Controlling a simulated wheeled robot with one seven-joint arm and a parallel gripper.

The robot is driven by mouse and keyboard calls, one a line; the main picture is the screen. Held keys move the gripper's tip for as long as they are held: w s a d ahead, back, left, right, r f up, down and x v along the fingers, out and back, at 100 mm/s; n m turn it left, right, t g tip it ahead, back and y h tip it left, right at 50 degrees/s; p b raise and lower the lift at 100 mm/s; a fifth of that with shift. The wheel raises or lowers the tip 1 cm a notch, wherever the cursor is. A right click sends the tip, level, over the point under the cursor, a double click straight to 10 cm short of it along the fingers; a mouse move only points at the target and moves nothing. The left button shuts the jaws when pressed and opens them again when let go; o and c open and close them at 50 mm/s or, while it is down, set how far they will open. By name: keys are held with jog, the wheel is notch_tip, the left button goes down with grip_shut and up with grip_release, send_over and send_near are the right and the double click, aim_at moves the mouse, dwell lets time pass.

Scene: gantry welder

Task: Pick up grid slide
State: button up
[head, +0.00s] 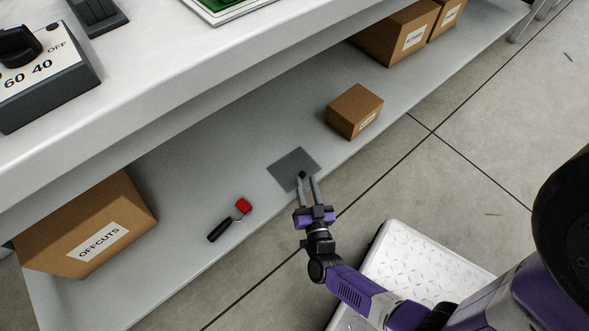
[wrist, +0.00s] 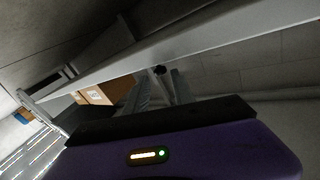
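The grid slide (head: 286,172) is a flat grey square sheet lying on the lower shelf near its front edge, with a small black knob (head: 302,174) at its near right part. My gripper (head: 308,180) reaches over the shelf's front edge, its two grey fingers apart and pointing at the knob. The left fingertip overlaps the knob in the head view. In the wrist view the dark knob (wrist: 159,70) shows just beyond and between the spread fingers (wrist: 160,82). I cannot tell whether a finger touches it. The fingers hold nothing that I can see.
A red-and-black roller (head: 243,206) lies left of the slide on the lower shelf (head: 190,185). A small cardboard box (head: 354,110) stands to its right, and an OFFCUTS box (head: 95,225) at far left. The white upper worktop (head: 150,75) overhangs the shelf.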

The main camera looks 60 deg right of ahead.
aim_at(303, 177)
jog(key=x, duration=0.2)
jog(key=b+x, duration=0.1)
jog(key=shift+w+d+f, duration=0.2)
jog(key=shift+w+f, duration=0.15)
jog(key=shift+w, duration=0.05)
jog(key=shift+w+d, duration=0.15)
jog(key=shift+d, duration=0.05)
jog(key=shift+r, duration=0.1)
grip_shut()
notch_tip(303, 177, up, 20)
jog(key=p, duration=1.1)
